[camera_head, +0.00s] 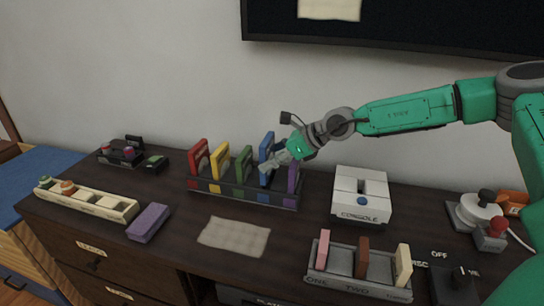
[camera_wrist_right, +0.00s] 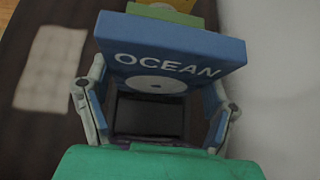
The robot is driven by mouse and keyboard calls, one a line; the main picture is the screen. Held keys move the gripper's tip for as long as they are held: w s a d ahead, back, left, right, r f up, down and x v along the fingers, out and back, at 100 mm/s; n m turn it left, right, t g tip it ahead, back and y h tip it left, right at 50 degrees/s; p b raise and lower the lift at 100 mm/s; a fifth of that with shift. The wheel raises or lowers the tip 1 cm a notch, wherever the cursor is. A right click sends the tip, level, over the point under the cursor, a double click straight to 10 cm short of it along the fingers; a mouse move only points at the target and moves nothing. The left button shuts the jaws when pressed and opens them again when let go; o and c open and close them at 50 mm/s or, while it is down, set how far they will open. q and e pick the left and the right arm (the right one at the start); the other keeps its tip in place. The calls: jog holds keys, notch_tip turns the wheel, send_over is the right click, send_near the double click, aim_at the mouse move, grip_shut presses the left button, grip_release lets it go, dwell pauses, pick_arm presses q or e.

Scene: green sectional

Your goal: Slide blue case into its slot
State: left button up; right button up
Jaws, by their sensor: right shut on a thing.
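The blue case (camera_head: 265,147) stands upright at the dark rack (camera_head: 230,193), between the green case (camera_head: 243,162) and the purple case (camera_head: 293,182). In the right wrist view the blue case (camera_wrist_right: 172,48) shows the word OCEAN. My right gripper (camera_head: 270,163) is shut on the blue case, with one finger on each side of it. The fingers hide part of the case, and I cannot tell whether its lower edge is seated in the rack. The white console (camera_head: 361,205) with a slot in its top stands to the right. My left gripper is not in view.
Red (camera_head: 198,160) and yellow (camera_head: 219,167) cases stand left in the rack. A grey holder (camera_head: 345,286) with pink, brown and cream cases is at the front right. A purple block (camera_head: 149,222) and paper (camera_head: 234,236) lie in front.

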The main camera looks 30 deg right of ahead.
jog(key=shift+d, duration=0.15)
dwell(0.4)
jog(key=shift+f+b, duration=1.4)
jog(key=shift+f, duration=0.15)
jog(key=shift+r, duration=0.25)
jog(key=shift+r+p, duration=0.95)
jog(key=shift+r, duration=0.05)
jog(key=shift+d, duration=0.15)
dwell(1.0)
jog(key=shift+f+b, duration=1.1)
jog(key=shift+f, duration=0.15)
jog(key=o, duration=1.7)
jog(key=shift+s, duration=0.1)
